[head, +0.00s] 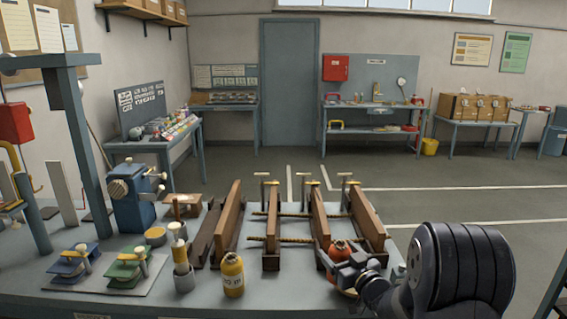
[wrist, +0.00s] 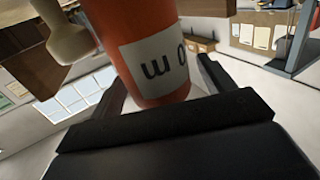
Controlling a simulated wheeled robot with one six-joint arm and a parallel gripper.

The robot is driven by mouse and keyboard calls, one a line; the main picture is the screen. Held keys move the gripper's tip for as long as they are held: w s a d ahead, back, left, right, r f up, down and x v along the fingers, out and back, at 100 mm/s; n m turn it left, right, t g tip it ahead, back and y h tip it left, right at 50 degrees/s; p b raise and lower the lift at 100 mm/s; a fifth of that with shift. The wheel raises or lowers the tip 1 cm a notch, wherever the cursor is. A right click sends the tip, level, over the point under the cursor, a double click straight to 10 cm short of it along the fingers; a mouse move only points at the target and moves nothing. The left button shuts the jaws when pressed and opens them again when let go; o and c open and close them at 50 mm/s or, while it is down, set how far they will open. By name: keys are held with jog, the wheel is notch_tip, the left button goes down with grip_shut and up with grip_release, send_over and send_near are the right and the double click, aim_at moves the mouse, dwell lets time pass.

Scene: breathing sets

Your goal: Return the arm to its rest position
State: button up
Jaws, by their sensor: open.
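My gripper (head: 347,270) is at the right of the bench, at the end of my dark arm (head: 455,270). It is open, with its fingers around or close beside an orange cylinder (head: 338,247) that has a dark top fitting. In the wrist view, the orange cylinder (wrist: 165,90) with a white lettered label stands between the two spread black fingers. Whether either finger touches it I cannot tell. The cylinder is by the wooden rack (head: 320,222), and its lower part is partly hidden by my gripper in the head view.
A yellow cylinder (head: 233,274) stands at the bench front. Left of it are a pale-topped post (head: 181,262), green (head: 128,265) and blue (head: 73,262) clamp-like devices, and a blue machine (head: 135,200). Open floor (head: 450,190) lies behind the bench.

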jog(key=shift+r, duration=0.3)
jog(key=shift+f, duration=0.1)
